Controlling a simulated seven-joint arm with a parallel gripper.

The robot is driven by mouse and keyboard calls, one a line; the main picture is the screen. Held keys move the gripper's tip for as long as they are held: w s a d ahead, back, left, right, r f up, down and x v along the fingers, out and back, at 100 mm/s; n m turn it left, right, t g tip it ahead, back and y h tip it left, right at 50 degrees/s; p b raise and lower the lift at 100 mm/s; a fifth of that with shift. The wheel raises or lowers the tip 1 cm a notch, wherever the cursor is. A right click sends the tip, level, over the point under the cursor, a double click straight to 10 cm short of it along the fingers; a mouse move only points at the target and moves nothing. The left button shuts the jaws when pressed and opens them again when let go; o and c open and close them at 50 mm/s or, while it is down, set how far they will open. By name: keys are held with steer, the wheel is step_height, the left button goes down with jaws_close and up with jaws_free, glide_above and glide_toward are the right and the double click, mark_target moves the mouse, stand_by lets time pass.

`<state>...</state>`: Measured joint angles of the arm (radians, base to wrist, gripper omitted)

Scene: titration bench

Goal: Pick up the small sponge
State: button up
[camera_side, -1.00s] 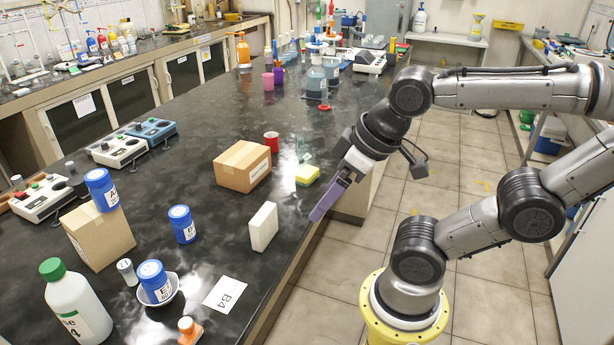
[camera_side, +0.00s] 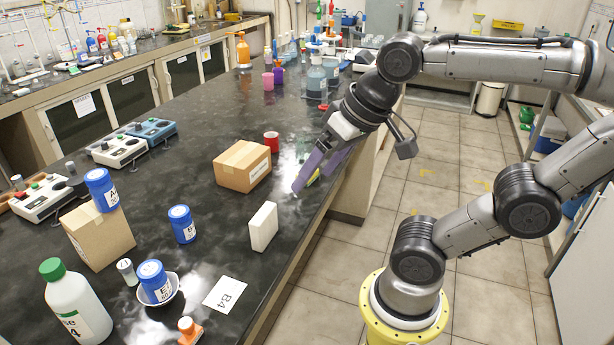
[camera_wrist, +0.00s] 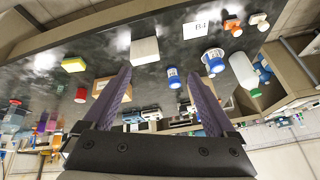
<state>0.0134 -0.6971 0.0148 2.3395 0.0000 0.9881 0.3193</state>
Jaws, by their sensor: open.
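The small sponge (camera_side: 314,178) is yellow-green and lies on the black bench near its right edge. In the side view it is mostly hidden behind my gripper (camera_side: 309,182). In the wrist view the sponge (camera_wrist: 73,65) shows whole, at the upper left, outside the space between the fingers. My gripper (camera_wrist: 158,72) has two purple fingers spread apart with nothing held between them. In the side view the fingers point down and left over the bench edge; I cannot tell whether they touch the bench.
A white block (camera_side: 263,227) stands upright nearer the camera. A cardboard box (camera_side: 242,168) and a red cup (camera_side: 271,141) are left of the gripper. Blue-capped bottles (camera_side: 182,225) and a B4 card (camera_side: 225,294) are farther left and in front. Bare bench lies between them.

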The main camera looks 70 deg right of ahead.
steer(key=w+d+r+m+g+h, duration=0.1)
steer(key=w+d+r+m+g, duration=0.25)
steer(key=w+d+m, duration=0.9)
steer(key=w+d+f+m, duration=0.1)
steer(key=w+d+f, duration=0.2)
steer(key=d, duration=0.4)
steer(key=w+d+f+m, duration=0.1)
steer(key=w+d+f, duration=0.2)
steer(key=d, duration=0.3)
steer(key=s+d+f+m+g+y, duration=0.1)
steer(key=s+d+f+m+g, duration=0.15)
steer(key=d+f, duration=0.5)
steer(key=shift+n, duration=0.4)
steer(key=f, duration=1.2)
steer(key=shift+s+a+f, duration=0.1)
steer(key=shift+s+f, duration=0.1)
steer(key=shift+f, duration=0.1)
steer(key=c, duration=1.4)
